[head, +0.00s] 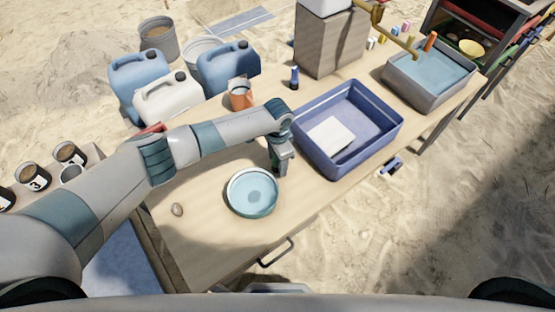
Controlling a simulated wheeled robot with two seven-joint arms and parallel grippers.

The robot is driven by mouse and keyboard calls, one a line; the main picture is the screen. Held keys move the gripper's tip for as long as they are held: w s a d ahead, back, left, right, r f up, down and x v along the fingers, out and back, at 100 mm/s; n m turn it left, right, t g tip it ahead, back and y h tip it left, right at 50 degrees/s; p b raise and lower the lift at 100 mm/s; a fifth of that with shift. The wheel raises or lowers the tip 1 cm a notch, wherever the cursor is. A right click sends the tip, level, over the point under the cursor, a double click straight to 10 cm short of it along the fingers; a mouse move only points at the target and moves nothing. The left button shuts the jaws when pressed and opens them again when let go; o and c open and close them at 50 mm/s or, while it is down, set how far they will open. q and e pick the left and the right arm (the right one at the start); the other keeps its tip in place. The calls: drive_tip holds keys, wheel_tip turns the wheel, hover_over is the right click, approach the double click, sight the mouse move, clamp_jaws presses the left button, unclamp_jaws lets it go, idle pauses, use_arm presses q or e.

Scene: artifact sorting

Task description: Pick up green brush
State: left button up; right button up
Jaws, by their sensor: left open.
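I cannot make out a green brush in the head view; it may be hidden or too small to tell. My left gripper (281,168) points down over the wooden table, between a round bowl of water (233,205) and the blue crate (358,164). It is open, and nothing shows between its fingers. I cannot tell whether its fingertips touch the table. My right gripper is not in view.
A pale flat block (330,135) lies in the crate. A small stone (178,209) lies left of the bowl. An orange container (240,95) and a dark blue bottle (294,78) stand behind my arm. A sink of water (425,98) is at the right.

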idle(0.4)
use_arm(q)
drive_tip(key=c, duration=0.9)
drive_tip(key=shift+c, duration=1.2)
drive_tip(key=shift+r, duration=0.1)
